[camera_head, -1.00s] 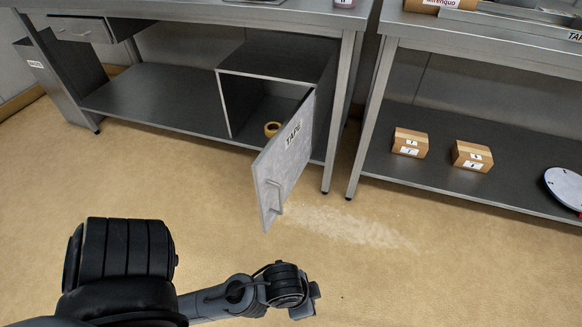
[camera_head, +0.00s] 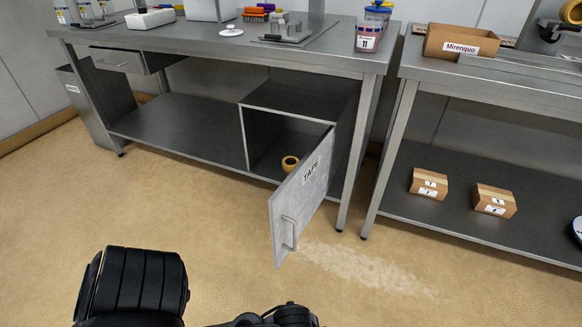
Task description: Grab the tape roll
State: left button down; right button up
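The cabinet door (camera_head: 303,195), labelled TAPE and fitted with a bar handle (camera_head: 289,233), stands swung open toward me. Part of my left arm shows at the bottom edge, below and in front of the cabinet, well apart from the roll. Neither gripper's fingers are in view.
The left workbench (camera_head: 235,47) has tools and containers on top and an open drawer (camera_head: 118,60) at left. A bench leg (camera_head: 357,155) stands right of the cabinet. Two cardboard boxes (camera_head: 428,184) (camera_head: 495,200) sit on the right bench's lower shelf.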

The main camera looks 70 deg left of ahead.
dwell(0.4)
pick_arm(q)
grip_release()
dwell(0.5)
